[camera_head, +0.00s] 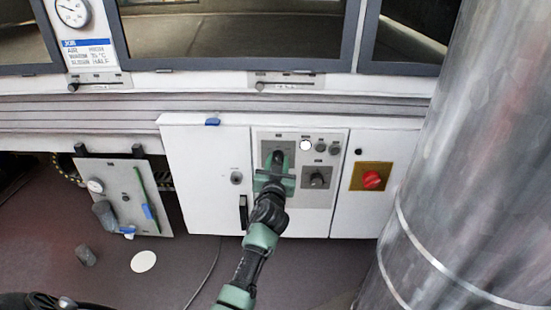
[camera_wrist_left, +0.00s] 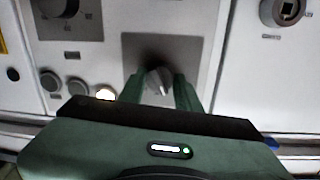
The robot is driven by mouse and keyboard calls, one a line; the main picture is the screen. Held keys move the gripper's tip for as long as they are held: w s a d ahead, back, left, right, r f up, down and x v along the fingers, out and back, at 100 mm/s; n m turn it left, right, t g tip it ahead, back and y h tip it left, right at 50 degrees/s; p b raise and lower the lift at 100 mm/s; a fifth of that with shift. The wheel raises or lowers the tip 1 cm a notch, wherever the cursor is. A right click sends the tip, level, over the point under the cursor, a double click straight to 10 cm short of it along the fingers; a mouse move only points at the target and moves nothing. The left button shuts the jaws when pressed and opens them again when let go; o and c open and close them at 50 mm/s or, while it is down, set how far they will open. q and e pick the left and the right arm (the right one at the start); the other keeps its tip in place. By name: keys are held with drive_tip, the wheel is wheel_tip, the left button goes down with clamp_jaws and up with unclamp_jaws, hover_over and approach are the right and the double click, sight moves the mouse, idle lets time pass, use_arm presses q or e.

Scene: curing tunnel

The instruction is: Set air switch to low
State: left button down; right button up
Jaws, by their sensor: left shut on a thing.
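The air switch seems to be the upper left knob on the grey control panel (camera_head: 320,199) of the white cabinet. In the head view my left gripper (camera_head: 276,163) covers that knob, and only its dark grey backing plate (camera_head: 268,147) shows around the fingers. In the left wrist view the grey knob (camera_wrist_left: 158,80) sits between the two green fingers of the left gripper (camera_wrist_left: 160,90), which are shut on it. Its setting and label are too small to read. My right gripper is not in view.
A second dark knob (camera_head: 317,178), a lit white button (camera_head: 306,145) and small round buttons (camera_head: 334,148) are close on the right. A red emergency button (camera_head: 371,180) is further right. A large metal duct (camera_head: 460,150) fills the right side. A job card (camera_head: 88,54) hangs upper left.

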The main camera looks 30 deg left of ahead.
use_arm(q)
drive_tip(key=m, duration=0.2)
drive_tip(key=shift+m+p, duration=0.3)
drive_tip(key=shift+m, duration=0.8)
drive_tip(key=shift+m+p, duration=0.3)
drive_tip(key=shift+g, duration=0.3)
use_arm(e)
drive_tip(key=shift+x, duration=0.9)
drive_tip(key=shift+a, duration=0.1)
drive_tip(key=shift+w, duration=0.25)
